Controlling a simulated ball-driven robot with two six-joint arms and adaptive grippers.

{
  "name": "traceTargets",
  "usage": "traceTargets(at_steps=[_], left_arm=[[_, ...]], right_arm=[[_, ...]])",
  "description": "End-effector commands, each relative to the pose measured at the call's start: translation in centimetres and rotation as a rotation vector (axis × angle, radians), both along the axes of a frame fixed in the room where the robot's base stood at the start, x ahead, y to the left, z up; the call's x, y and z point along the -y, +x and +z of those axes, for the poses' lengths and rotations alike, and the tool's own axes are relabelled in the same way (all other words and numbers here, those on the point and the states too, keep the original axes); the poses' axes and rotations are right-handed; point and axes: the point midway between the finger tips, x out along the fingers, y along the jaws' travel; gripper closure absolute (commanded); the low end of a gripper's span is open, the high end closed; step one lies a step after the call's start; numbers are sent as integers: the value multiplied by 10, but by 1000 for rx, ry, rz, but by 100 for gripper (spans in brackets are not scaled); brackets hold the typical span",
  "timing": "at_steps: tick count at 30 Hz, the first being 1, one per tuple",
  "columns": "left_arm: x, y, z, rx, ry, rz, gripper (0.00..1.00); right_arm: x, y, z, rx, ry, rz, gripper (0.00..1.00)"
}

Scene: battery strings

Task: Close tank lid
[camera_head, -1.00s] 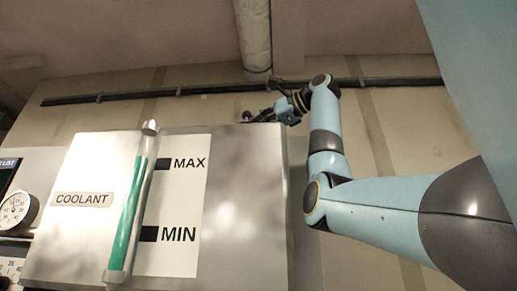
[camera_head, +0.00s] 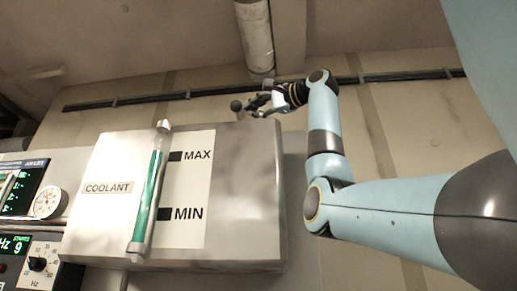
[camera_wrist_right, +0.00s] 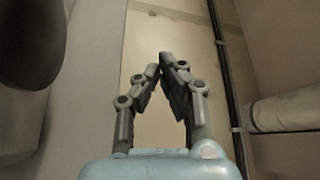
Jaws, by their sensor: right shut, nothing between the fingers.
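The coolant tank (camera_head: 247,190) is a grey metal box with a green sight tube and MAX and MIN marks. A dark round knob (camera_head: 237,105) on a short stem shows just above its top edge; it looks like part of the lid. The lid's plate and the tank's opening are hidden from this low view. My right gripper (camera_head: 258,103) is just right of the knob, above the tank's top right, apparently apart from it. In the right wrist view my right gripper (camera_wrist_right: 163,62) has its fingertips together, empty. A dark rounded shape (camera_wrist_right: 28,35), perhaps the knob, is at upper left.
A panel with a round gauge (camera_head: 47,202) and a dial box (camera_head: 38,263) stands left of the tank. A vertical pipe (camera_head: 255,35) and a dark horizontal rail (camera_head: 400,79) run on the wall behind. Bare wall lies right of the tank.

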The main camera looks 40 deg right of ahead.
Motion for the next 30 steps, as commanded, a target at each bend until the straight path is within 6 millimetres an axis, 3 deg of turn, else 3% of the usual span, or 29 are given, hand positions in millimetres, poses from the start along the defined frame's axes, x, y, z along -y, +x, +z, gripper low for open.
traceTargets(at_steps=[1, 5, 12, 19, 30], left_arm=[[1, 6, -11, 8, 0, 0, 60], [2, 16, -25, 24, -3, 0, 60], [4, 7, -48, 11, -4, 1, 60], [4, 1, -62, 2, -5, 1, 60], [4, 0, -71, 1, -5, 1, 60]], right_arm=[[-4, -3, -7, 30, -35, 0, 100], [-14, -11, -11, 108, -131, 1, 100], [-29, -23, -21, 239, -298, 1, 100], [-38, -32, -30, 337, -422, 0, 100], [-46, -38, -37, 340, -423, 1, 100]])
